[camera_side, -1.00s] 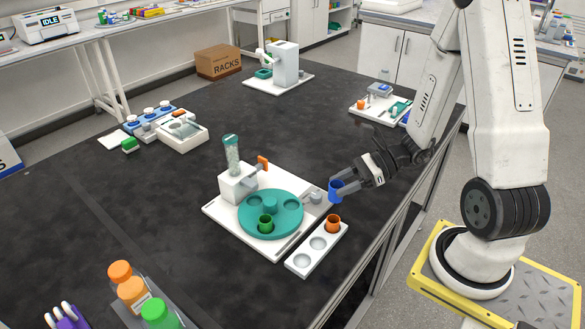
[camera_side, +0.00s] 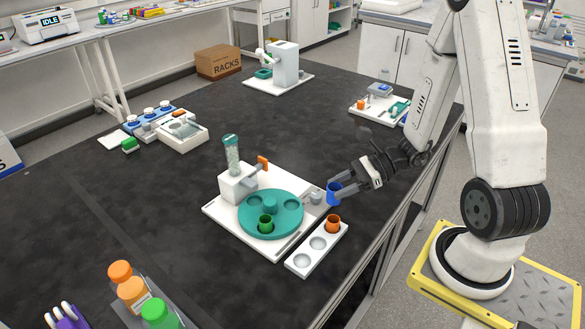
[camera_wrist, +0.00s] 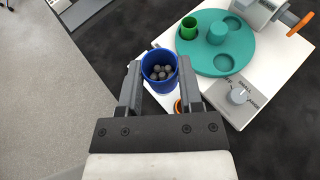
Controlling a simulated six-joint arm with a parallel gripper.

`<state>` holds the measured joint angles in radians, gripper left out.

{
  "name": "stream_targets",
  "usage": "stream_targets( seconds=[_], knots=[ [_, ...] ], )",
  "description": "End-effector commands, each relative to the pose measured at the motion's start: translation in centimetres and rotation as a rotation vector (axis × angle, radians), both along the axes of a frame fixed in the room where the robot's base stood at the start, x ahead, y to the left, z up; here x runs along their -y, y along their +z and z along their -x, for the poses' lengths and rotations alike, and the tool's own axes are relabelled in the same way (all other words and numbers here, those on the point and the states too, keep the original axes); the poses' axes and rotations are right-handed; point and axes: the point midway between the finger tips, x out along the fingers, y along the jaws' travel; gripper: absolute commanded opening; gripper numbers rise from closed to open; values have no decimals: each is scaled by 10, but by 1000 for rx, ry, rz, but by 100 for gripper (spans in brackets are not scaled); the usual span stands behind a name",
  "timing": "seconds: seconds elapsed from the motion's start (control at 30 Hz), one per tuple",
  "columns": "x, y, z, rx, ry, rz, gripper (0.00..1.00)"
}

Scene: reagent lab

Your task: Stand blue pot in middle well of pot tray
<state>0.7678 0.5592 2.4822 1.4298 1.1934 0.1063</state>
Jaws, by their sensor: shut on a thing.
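The blue pot (camera_side: 334,190) is held upright between the fingers of my gripper (camera_side: 338,193). In the wrist view the blue pot (camera_wrist: 160,72) holds several grey balls, and the gripper (camera_wrist: 158,80) is shut on its sides. The white pot tray (camera_side: 300,263) lies below and to the left of it in the side view. An orange pot (camera_side: 333,223) stands in the tray's far end well. The middle well (camera_side: 318,243) and the near well (camera_side: 301,261) are empty. In the wrist view the tray is mostly hidden behind the gripper.
A teal turntable (camera_side: 285,217) holding a green pot (camera_side: 265,223) sits on a white base beside the tray. A grey knob (camera_side: 316,197) is close to the blue pot in the side view. Bottles (camera_side: 132,291) stand at the front left. The black bench right of the tray is clear.

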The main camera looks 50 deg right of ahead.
Motion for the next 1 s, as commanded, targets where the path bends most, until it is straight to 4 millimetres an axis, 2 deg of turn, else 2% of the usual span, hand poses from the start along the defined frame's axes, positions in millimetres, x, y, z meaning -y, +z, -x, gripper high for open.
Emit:
stream_targets(
  seconds=[0.6, 0.8, 1.0],
  knots=[
    [-27, -70, -11, -2, 33, -3, 0],
    [-31, -82, -11, -3, 38, 1, 0],
    [-32, -83, -12, -2, 38, 2, 0]
  ],
)
